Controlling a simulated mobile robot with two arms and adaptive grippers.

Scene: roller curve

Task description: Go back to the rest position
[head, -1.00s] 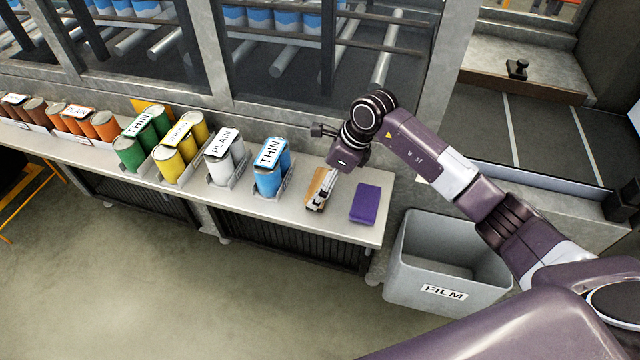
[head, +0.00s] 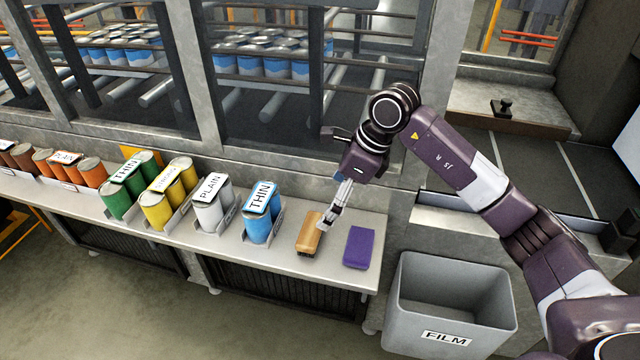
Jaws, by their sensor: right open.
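My right gripper (head: 331,219) is open, just above and to the right of a tan-and-brown block (head: 309,234) on the grey bench (head: 290,262). Its fingers slightly overlap the block in the head view; I cannot tell whether they touch it. A purple block (head: 358,248) lies to the right of the gripper near the bench's right end. My right arm reaches in from the right. My left gripper is out of view.
Sleeves of cans in blue (head: 258,229), white (head: 209,215), yellow (head: 156,208), green (head: 116,203) and orange stand along the bench to the left. A grey bin labelled FILM (head: 405,310) stands on the floor at the right. Behind the bench is a framed machine with blue cans (head: 271,66).

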